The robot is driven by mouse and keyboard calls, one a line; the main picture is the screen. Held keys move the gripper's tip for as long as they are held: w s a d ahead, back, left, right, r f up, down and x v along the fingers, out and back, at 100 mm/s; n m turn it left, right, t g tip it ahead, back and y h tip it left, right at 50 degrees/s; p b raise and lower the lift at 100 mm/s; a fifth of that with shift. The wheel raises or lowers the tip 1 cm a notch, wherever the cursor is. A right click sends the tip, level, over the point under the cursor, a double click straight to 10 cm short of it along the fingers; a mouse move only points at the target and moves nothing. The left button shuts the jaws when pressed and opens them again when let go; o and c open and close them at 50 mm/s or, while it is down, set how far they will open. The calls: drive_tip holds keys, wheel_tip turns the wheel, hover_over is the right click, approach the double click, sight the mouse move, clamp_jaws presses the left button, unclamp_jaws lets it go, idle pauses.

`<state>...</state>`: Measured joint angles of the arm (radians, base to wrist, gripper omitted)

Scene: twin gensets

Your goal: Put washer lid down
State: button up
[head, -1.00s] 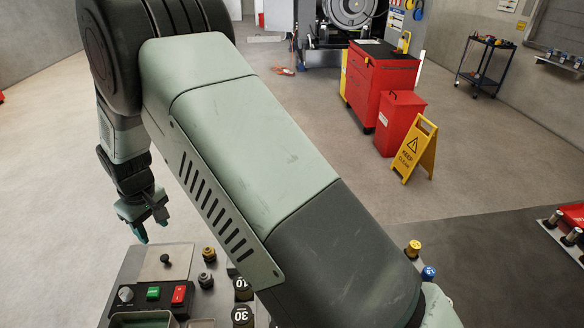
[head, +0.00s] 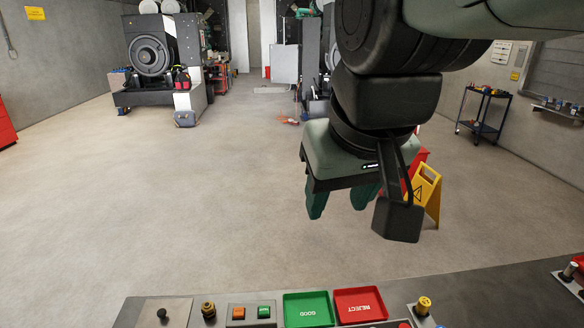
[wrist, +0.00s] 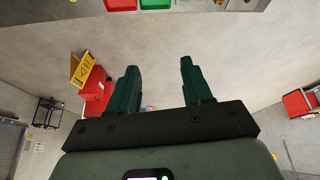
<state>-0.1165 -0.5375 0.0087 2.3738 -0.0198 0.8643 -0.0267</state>
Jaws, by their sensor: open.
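My gripper (head: 338,204) hangs over the floor beyond the bench, high in the head view. Its two green fingers are apart with nothing between them, as the wrist view (wrist: 159,75) also shows. A flat grey plate with a small dark knob (head: 162,313) lies at the bench's left end in the head view. It may be the washer lid, but I cannot tell for sure. My gripper is well apart from it, up and to the right in the picture.
A yellow caution sign (head: 428,190) stands on the floor behind my arm.

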drive_tip(key=shift+m+t, duration=0.3)
drive_tip(key=shift+m, duration=0.4)
drive_tip(key=s, duration=0.1)
drive_tip(key=s+d, duration=0.1)
drive_tip(key=s, duration=0.1)
drive_tip(key=s+d, duration=0.1)
drive_tip(key=s, duration=0.1)
drive_tip(key=shift+s+d+f, duration=0.1)
drive_tip(key=shift+d+f, duration=0.15)
drive_tip(key=shift+f, duration=0.1)
